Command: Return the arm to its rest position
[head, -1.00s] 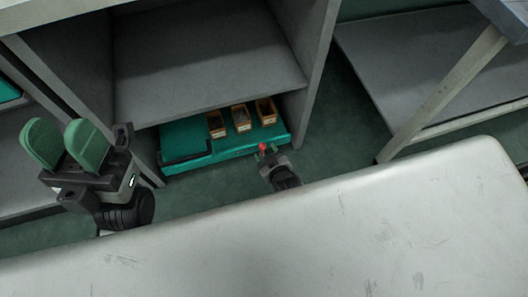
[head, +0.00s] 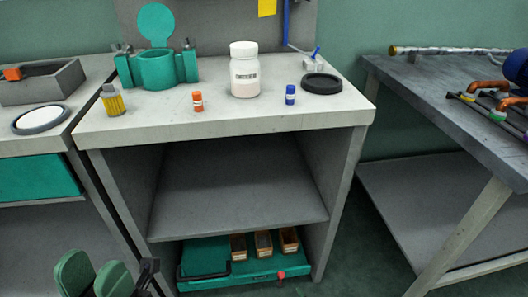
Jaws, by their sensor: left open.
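My left gripper (head: 94,276) shows at the bottom left of the head view, with two green finger pads pointing up. The pads stand apart with nothing between them, so it is open and empty. It is in front of the lower left of the grey workbench (head: 230,128) and below its top. Most of my left arm is below the picture edge. My right gripper is not in view.
The bench top holds a teal clamp fixture (head: 157,70), a white jar (head: 244,70), several small bottles and a black ring (head: 322,84). A teal drawer unit (head: 262,268) with small bins sits below the empty shelf. Side tables (head: 440,85) flank the bench.

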